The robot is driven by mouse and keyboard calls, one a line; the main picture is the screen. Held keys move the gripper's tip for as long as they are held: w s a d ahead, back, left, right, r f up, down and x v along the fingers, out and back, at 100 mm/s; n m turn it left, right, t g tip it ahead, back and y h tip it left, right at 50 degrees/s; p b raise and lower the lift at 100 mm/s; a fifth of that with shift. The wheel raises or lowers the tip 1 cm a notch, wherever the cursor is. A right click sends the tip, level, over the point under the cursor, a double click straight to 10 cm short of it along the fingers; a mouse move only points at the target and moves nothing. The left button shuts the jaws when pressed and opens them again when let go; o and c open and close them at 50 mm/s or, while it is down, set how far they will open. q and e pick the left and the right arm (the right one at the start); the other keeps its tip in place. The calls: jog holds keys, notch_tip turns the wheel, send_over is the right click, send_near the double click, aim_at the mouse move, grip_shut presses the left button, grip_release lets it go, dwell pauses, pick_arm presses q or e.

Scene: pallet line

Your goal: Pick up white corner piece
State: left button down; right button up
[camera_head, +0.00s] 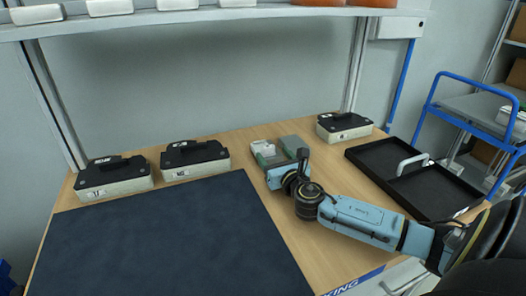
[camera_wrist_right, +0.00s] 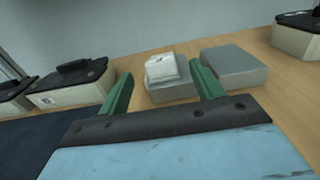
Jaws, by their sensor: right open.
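The white corner piece (camera_head: 264,148) sits on top of a grey block (camera_head: 268,158) near the back of the wooden table. In the right wrist view the white corner piece (camera_wrist_right: 161,68) lies on the left grey block (camera_wrist_right: 170,91), between and beyond the two green fingers. My right gripper (camera_head: 276,163) is open, its fingertips close in front of the piece with nothing between them; it also shows in the right wrist view (camera_wrist_right: 158,88). I cannot tell whether a finger touches the block. My left gripper is not in view.
A second grey block (camera_head: 294,145) stands just right of the first. Black-topped boxes (camera_head: 195,159) (camera_head: 114,177) (camera_head: 344,126) line the back edge. A dark mat (camera_head: 175,240) covers the left table. A black divided tray (camera_head: 435,190) lies at right. A shelf (camera_head: 230,14) runs above.

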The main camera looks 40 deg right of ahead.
aim_at(263, 148)
jog(key=shift+x, duration=1.3)
jog(key=c, duration=1.1)
jog(key=shift+o, duration=0.2)
jog(key=shift+r, duration=0.1)
